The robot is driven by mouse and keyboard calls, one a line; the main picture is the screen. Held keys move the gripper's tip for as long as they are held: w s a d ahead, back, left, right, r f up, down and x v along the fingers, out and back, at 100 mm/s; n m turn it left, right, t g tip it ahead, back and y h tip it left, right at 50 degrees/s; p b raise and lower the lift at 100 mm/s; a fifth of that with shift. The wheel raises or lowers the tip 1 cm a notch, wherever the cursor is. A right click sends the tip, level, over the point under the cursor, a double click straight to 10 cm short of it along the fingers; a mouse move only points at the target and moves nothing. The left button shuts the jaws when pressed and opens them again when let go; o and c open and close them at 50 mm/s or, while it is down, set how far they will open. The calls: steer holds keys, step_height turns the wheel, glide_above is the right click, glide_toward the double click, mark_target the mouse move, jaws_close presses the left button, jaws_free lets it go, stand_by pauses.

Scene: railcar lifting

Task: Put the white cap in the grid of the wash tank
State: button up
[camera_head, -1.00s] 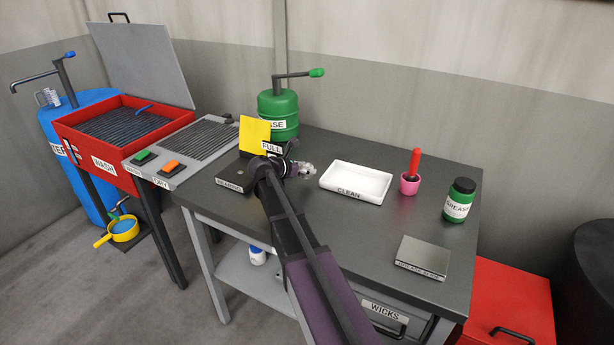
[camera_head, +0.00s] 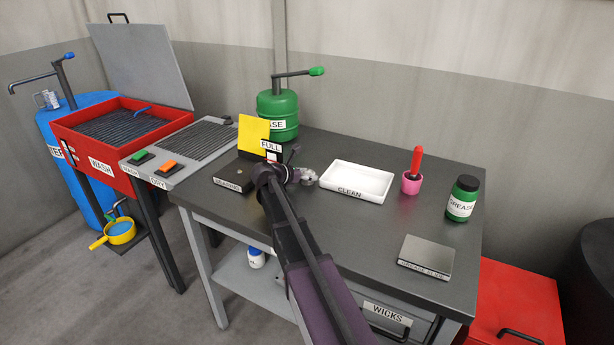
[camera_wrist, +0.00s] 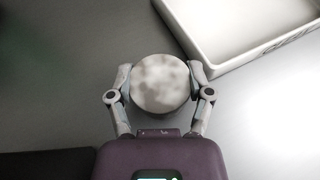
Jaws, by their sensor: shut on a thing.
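The white cap (camera_wrist: 160,84), round and mottled with grey smudges, sits between the two fingers of my gripper (camera_wrist: 159,88) in the wrist view. The fingers touch it on both sides, so my gripper is shut on it. In the head view my gripper (camera_head: 304,176) is over the dark table, left of the white tray, and my arm partly hides it. The red wash tank (camera_head: 66,130), labelled WASH, stands at the left with its grey lid (camera_head: 140,60) raised. Its dark grid (camera_head: 120,127) shows inside, with a blue-handled tool on it.
The white CLEAN tray (camera_head: 357,182) is close right of my gripper. A black BEARING block (camera_head: 232,173) with a yellow flag (camera_head: 252,135) and a green grease pump (camera_head: 278,110) stand left and behind. The grey dry station (camera_head: 200,140) lies between table and tank.

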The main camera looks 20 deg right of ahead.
steer(key=shift+f, duration=0.1)
steer(key=o, duration=0.7)
steer(key=shift+c, duration=0.2)
steer(key=shift+a+r, duration=0.25)
steer(key=shift+r, duration=0.05)
steer(key=p+v, duration=0.4)
steer(key=v, duration=0.7)
steer(key=shift+a+p, duration=0.2)
steer(key=shift+p, duration=0.1)
